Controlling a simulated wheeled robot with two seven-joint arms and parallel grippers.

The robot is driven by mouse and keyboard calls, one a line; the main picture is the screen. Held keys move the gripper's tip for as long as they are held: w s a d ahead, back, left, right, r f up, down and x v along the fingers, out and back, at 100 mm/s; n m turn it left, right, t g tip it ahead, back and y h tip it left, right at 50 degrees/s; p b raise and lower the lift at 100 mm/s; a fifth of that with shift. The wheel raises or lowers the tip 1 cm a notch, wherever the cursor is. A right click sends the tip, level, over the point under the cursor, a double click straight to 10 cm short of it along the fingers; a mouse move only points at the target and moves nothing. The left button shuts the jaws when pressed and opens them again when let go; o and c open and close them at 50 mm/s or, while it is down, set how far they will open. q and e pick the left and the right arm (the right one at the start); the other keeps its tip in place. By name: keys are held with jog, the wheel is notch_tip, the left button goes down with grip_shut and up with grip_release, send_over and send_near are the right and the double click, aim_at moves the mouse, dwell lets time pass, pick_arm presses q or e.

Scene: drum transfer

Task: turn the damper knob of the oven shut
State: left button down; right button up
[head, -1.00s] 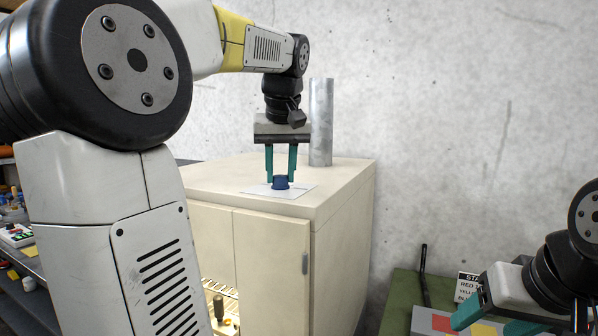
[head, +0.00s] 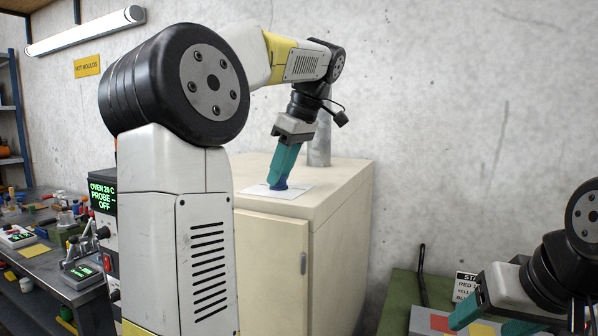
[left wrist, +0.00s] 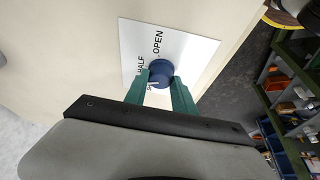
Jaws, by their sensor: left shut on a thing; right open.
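The blue damper knob (head: 279,184) sits on a white plate (head: 303,191) on top of the cream oven (head: 330,195). In the left wrist view the knob (left wrist: 161,72) stands on the plate (left wrist: 205,47), which reads HALF and OPEN; a third label is mostly hidden by the fingers. My left gripper (head: 280,178) reaches down from above, tilted, with its teal fingers shut on the knob, one on each side in the left wrist view (left wrist: 160,88). My right gripper (head: 483,318) is open and empty at the lower right, low and away from the oven.
A metal flue pipe (head: 320,135) rises from the oven top behind my left gripper. A bench (head: 75,285) with tools and an oven readout (head: 103,194) stand at the left. A green table (head: 402,295) with a sign (head: 465,286) lies at the right.

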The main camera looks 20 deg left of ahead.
pick_arm(q)
jog(key=n+g, duration=0.1)
jog(key=n, duration=0.3)
jog(key=shift+w+g, duration=0.2)
jog(key=shift+g, duration=0.2)
jog(key=n+g+h, duration=0.1)
jog(key=n, duration=0.3)
jog(key=shift+n, duration=0.4)
jog(key=shift+g, duration=0.3)
jog(key=c, duration=1)
grip_release()
jog(key=shift+c, duration=0.2)
jog(key=shift+a, duration=0.1)
